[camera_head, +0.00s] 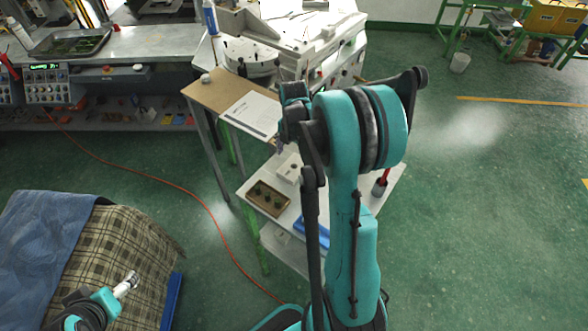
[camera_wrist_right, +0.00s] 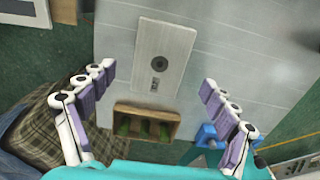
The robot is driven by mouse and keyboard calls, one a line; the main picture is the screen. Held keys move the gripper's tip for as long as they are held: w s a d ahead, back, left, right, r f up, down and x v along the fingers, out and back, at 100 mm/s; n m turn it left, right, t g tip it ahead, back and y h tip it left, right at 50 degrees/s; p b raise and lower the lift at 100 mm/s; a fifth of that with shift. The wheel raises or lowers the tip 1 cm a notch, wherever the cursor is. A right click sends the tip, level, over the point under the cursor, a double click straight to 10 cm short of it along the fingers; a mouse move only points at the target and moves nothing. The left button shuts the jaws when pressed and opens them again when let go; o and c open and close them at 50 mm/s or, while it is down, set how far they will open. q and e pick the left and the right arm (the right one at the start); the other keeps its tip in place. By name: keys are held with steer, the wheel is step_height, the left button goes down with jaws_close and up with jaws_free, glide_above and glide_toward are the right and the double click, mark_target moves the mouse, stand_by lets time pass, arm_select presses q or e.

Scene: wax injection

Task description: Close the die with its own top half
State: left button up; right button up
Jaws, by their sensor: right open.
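A pale rectangular die block (camera_wrist_right: 160,58) with a small dark round mark lies on the grey table top in the right wrist view. It also shows as a small whitish block (camera_head: 288,168) in the head view, partly hidden by my right arm. I cannot tell whether it is one half or both halves. My right gripper (camera_wrist_right: 157,86) is open and empty, its purple-padded fingers wide apart on either side of the area just below the block. In the head view its fingers are mostly hidden. My left gripper (camera_head: 126,283) is at lower left, far from the block; its opening is unclear.
A brown tray (camera_wrist_right: 122,108) with several green pieces sits close to the block. A blue item (camera_wrist_right: 207,134) lies right of the tray. A brown board with a paper (camera_head: 252,113) and a machine (camera_head: 300,40) stand behind. A plaid-covered surface (camera_head: 110,250) is at left.

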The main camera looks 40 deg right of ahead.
mark_target(294, 166)
step_height(294, 166, down, 5)
steer(key=shift+w+d+r+b, duration=0.1)
steer(key=shift+r+b, duration=0.1)
steer(key=shift+b, duration=0.45)
steer(key=shift+r, duration=0.1)
steer(key=c, duration=1.5)
steer(key=shift+c, duration=0.2)
steer(key=shift+r, duration=0.1)
